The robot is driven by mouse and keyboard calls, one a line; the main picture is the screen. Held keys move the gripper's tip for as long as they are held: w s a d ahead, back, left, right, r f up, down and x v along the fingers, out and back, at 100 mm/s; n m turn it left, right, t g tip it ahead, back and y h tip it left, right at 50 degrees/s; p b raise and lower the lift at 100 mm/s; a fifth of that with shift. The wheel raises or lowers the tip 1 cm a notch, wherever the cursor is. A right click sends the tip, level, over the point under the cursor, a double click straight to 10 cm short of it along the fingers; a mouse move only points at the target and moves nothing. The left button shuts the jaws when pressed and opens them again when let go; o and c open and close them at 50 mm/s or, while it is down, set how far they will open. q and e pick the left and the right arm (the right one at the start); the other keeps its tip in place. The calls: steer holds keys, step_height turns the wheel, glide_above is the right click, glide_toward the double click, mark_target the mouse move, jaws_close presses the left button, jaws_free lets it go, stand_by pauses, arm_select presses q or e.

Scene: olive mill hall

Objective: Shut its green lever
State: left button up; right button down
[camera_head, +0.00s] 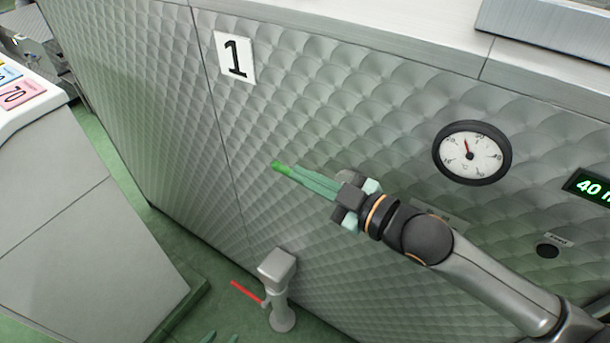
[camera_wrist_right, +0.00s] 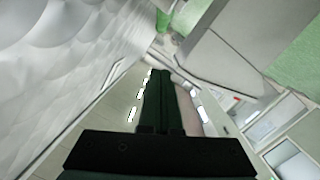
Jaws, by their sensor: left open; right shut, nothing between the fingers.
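The green lever (camera_head: 277,166) shows only as a short bright green end in front of the quilted metal panel; the rest of it is hidden behind my right gripper. It also shows in the right wrist view (camera_wrist_right: 162,20), just beyond the fingertips. My right gripper (camera_head: 296,173) is shut and empty, with its long teal fingers pointing left at the lever. I cannot tell whether the tips touch it. My left gripper (camera_head: 220,339) shows only as two separate green fingertips at the bottom edge of the head view; it is open.
The panel carries a "1" sign (camera_head: 235,58), a round gauge (camera_head: 471,153), a green-lit display (camera_head: 592,187) and a dark knob (camera_head: 548,251). A grey post (camera_head: 281,311) with a red lever (camera_head: 247,292) stands below. A grey cabinet (camera_head: 80,220) is at left, with green floor between.

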steer(key=shift+w+f, duration=0.7)
steer(key=shift+f, duration=0.2)
steer(key=shift+w+f, duration=0.7)
steer(key=shift+f, duration=0.2)
steer(key=shift+w+f, duration=0.25)
steer(key=shift+f, duration=0.6)
steer(key=shift+r, duration=0.1)
